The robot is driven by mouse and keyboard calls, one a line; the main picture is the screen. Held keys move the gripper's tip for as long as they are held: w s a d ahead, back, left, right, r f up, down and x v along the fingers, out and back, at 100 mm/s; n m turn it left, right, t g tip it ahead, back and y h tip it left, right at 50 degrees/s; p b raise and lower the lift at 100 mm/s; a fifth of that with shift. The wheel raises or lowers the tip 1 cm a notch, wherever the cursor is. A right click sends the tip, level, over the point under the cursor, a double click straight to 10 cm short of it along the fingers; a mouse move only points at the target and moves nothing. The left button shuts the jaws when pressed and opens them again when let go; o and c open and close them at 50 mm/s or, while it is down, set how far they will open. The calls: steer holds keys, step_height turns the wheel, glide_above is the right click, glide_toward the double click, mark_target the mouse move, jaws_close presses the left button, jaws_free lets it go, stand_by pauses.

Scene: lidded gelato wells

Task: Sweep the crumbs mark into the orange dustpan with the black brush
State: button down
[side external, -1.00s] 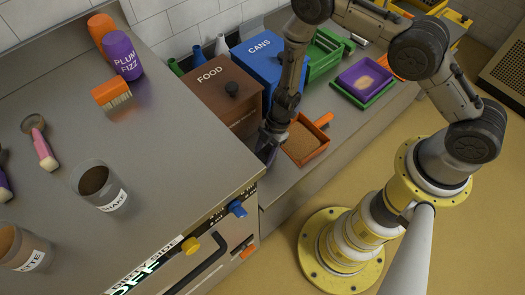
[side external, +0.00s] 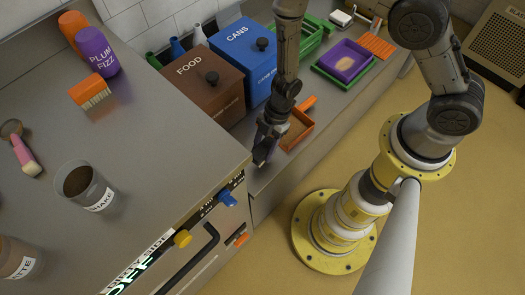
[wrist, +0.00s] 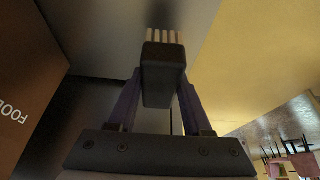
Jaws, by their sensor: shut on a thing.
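My gripper (side external: 264,150) is shut on the black brush (wrist: 163,75). The brush's pale bristles point away from my fingers in the wrist view. In the side view the brush is hard to tell from my dark fingers. The orange dustpan (side external: 306,139) lies on the lower grey counter just right of my gripper, its handle pointing to the back right. My gripper covers part of its left side. The dustpan's inside looks brownish. I cannot make out a separate crumbs mark on the counter; it may be hidden by my gripper.
A brown FOOD bin (side external: 196,82) and a blue CANS bin (side external: 236,52) stand behind my gripper. A purple tray (side external: 327,62) with a tan patch sits in a green tray at the back right. The higher counter (side external: 150,150) rises to the left, with an orange brush (side external: 87,88) on it.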

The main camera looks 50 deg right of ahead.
steer(key=shift+r, duration=2.1)
